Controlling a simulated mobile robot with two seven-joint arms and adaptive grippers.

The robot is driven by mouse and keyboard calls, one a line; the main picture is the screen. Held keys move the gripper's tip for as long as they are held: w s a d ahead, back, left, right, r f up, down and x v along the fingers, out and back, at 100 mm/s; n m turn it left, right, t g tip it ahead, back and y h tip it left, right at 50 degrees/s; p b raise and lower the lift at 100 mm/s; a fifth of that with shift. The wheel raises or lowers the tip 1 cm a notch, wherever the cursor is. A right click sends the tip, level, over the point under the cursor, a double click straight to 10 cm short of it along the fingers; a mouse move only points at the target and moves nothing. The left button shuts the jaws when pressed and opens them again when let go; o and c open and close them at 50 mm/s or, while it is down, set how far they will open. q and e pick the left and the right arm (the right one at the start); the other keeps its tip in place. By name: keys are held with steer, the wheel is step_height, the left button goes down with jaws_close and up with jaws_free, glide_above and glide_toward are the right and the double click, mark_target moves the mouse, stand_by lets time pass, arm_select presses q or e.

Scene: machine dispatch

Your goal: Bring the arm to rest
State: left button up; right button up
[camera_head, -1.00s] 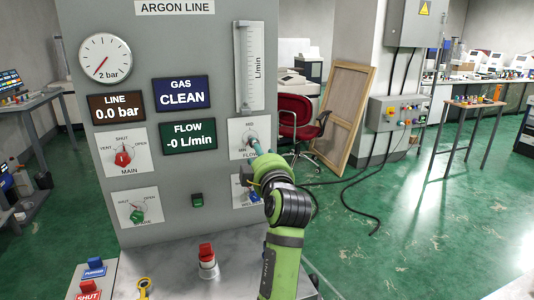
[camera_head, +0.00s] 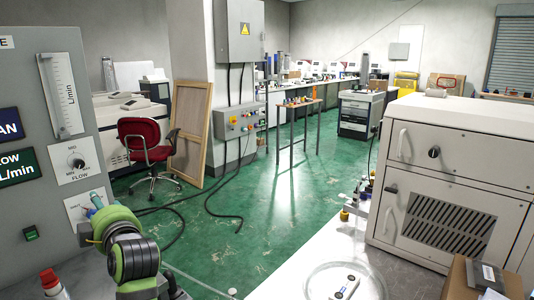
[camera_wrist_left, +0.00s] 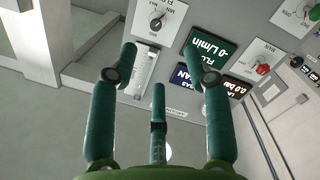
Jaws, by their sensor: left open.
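My left gripper (camera_head: 97,200) is mostly hidden behind my green wrist in the head view. Its teal finger shows in front of the panel's lower right knob plate (camera_head: 78,205). In the left wrist view the teal fingers of my left gripper (camera_wrist_left: 162,55) are spread with nothing between them. Beyond them is the argon panel (camera_wrist_left: 180,100), seen upside down. The FLOW knob (camera_head: 76,162) is uncovered above the gripper and also shows in the left wrist view (camera_wrist_left: 156,22). Contact with the panel cannot be told. My right gripper is not in view.
A red-capped control (camera_head: 50,283) stands at the panel's foot. A white cabinet machine (camera_head: 455,165) and a cardboard box (camera_head: 465,280) are on the bench at right. A red chair (camera_head: 145,145) and wooden frame (camera_head: 192,125) stand behind. Green floor (camera_head: 270,220) is open in the middle.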

arm_select(q)
steer(key=s+d+f+m+g+h, duration=0.1)
steer(key=s+f+m+h, duration=0.25)
steer(key=f, duration=0.65)
steer(key=s+d+f+m+g+h, duration=0.15)
steer(key=s+f+m, duration=0.3)
steer(key=f, duration=0.55)
steer(key=s+d+f+m+g+h, duration=0.2)
steer(key=s+d+f+m, duration=0.2)
steer(key=s+f, duration=0.3)
steer(key=s+d+f+m+g+h, duration=0.25)
steer(key=s+d+f+m, duration=0.2)
steer(key=s, duration=0.55)
steer(key=s+d+f+m+g+h, duration=0.2)
steer(key=s+d+f+m+h, duration=0.15)
steer(key=s+f, duration=0.35)
steer(key=s+f+g, duration=0.1)
steer(key=s+f, duration=0.2)
steer(key=f, duration=1.8)
steer(key=s+a+f+g, duration=0.1)
steer(key=s+a+f, duration=0.1)
steer(key=s+f, duration=1.2)
steer(key=shift+s+a+g+y, duration=0.3)
steer(key=shift+s+y, duration=0.1)
steer(key=shift+s, duration=0.4)
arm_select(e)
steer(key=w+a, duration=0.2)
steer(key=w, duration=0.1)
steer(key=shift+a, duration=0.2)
